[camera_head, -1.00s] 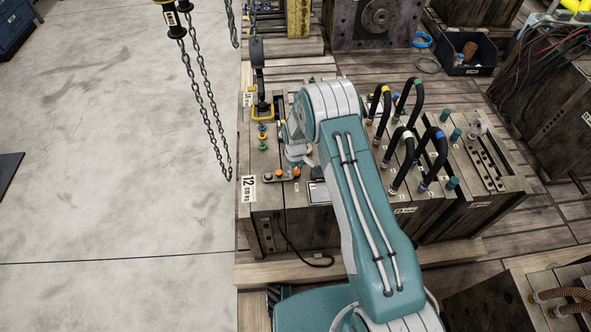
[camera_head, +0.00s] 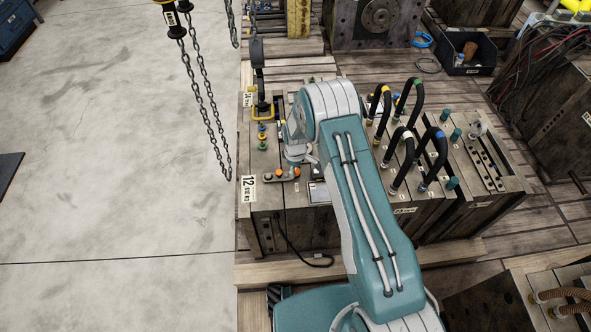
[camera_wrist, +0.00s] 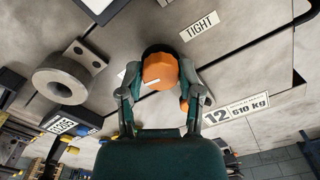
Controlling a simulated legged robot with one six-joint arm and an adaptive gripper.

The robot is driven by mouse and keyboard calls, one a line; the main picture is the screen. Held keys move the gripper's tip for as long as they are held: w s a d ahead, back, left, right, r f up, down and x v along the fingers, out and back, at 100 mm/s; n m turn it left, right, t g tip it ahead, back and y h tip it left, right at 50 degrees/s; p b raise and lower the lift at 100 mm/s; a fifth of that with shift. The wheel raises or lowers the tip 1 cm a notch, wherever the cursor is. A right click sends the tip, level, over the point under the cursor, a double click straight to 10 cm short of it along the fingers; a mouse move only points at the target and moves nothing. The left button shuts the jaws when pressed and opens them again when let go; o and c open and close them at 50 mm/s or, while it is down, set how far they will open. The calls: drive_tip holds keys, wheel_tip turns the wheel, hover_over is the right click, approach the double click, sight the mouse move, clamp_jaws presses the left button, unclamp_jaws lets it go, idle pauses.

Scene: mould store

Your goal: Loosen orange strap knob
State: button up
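The orange strap knob (camera_wrist: 160,70) stands on a dark base in the middle of the wrist view, with a white pointer mark on its face. In the head view, orange knobs (camera_head: 279,173) show on a short dark strap at the front left of the mould. My gripper (camera_wrist: 160,85) has its two fingers on either side of the knob. A small gap shows at the left finger; contact at the right finger is unclear. A "TIGHT" label (camera_wrist: 200,25) lies beyond the knob. In the head view my forearm hides part of the mould, and the fingertips are hard to make out.
A grey ring (camera_wrist: 68,78) stands left of the gripper in the wrist view. A "12" weight plate (camera_wrist: 236,108) is at right. Black looped hoses (camera_head: 437,155) rise from the mould. Chains (camera_head: 207,100) hang at left, over clear concrete floor (camera_head: 110,170).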

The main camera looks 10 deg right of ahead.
drive_tip(key=shift+o, duration=1.4)
drive_tip(key=shift+w+a+r, duration=0.1)
drive_tip(key=shift+w, duration=0.1)
drive_tip(key=shift+s, duration=0.1)
wheel_tip(320, 180, up, 12)
